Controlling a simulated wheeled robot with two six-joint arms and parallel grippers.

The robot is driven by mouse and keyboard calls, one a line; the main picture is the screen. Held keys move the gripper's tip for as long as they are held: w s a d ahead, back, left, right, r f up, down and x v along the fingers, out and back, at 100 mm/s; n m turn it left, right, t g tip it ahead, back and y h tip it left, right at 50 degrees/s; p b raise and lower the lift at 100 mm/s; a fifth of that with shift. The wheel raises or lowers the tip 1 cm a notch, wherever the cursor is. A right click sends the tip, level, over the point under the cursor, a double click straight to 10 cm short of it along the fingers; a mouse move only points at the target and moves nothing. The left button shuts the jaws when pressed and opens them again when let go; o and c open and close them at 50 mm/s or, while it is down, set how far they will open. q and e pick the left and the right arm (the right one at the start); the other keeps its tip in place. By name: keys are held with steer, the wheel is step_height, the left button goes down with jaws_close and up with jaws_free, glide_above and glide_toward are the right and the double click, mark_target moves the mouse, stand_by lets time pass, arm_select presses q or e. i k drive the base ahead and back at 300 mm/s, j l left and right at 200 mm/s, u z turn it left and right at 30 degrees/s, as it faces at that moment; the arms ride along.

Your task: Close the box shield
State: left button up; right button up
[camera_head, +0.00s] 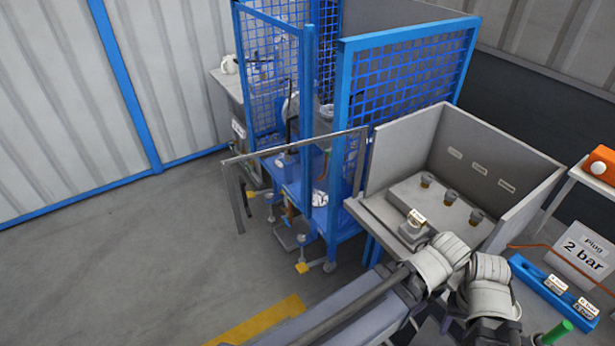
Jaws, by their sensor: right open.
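A grey box-like station (400,143) with upright panels at its back and sides stands right of centre, its top and near side open. I cannot tell for sure which part is its shield. Inside are several dark round knobs and a small labelled block (413,226) near the front edge. My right gripper (488,287) is at the lower right, in front of the box; it is open and appears empty, its fingertips hard to make out. My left gripper (443,258), on the arm from the lower left, overlaps the box's front edge in the picture; its jaws are hidden.
A blue mesh cage (345,85) stands behind and left of the box, with a grey bar frame (290,146) before it. A side table at right holds a "Plug 2 bar" sign (580,249) and a blue block (555,288). The floor at left is clear.

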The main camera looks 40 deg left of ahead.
mark_target(226, 164)
steer(key=j+z, duration=0.15)
steer(key=j, duration=0.25)
steer(key=k+j+z, duration=0.1)
steer(key=j, duration=0.35)
steer(key=k+j+z, duration=0.15)
steer(key=j, duration=0.25)
steer(key=k+j+z, duration=0.1)
steer(key=j, duration=0.3)
steer(key=k+j+z, duration=0.15)
steer(key=j, duration=0.25)
steer(key=k+j+z, duration=0.1)
steer(key=j, duration=0.25)
steer(key=j+z, duration=0.15)
steer(key=j, duration=0.25)
steer(key=k+j+z, duration=0.15)
steer(key=j, duration=0.25)
steer(key=k+j+z, duration=0.15)
steer(key=j, duration=0.25)
steer(key=k+j+z, duration=0.1)
steer(key=j, duration=0.3)
steer(key=k+j+z, duration=0.15)
steer(key=j, duration=0.2)
steer(key=k+j+z, duration=0.15)
steer(key=j, duration=0.45)
steer(key=k+j, duration=0.15)
steer(key=k+j+z, duration=0.1)
steer(key=z, duration=0.15)
